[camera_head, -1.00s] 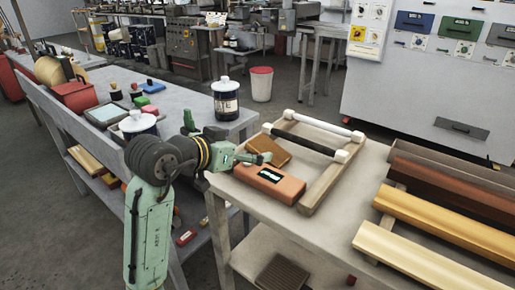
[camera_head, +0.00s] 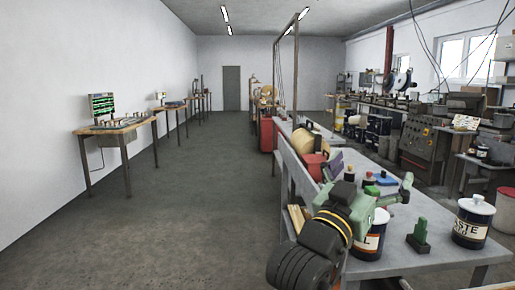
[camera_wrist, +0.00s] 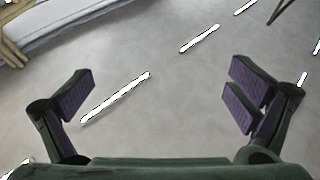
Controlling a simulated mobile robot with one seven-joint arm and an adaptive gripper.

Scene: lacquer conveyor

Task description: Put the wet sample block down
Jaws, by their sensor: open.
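My gripper (camera_wrist: 160,98) is open in the wrist view, with its dark purple-padded fingers spread wide. In the head view my green gripper (camera_head: 390,194) is above the grey bench (camera_head: 438,262), among jars and small items. No block that I can name as the wet sample block shows in either view now. The wooden-framed table with the orange labelled block, seen earlier, is out of view.
A white-lidded jar (camera_head: 473,222) and a green upright piece (camera_head: 419,236) stand on the bench near my gripper. The aisle floor (camera_head: 190,225) on the left is open. Narrow tables (camera_head: 125,135) line the left wall.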

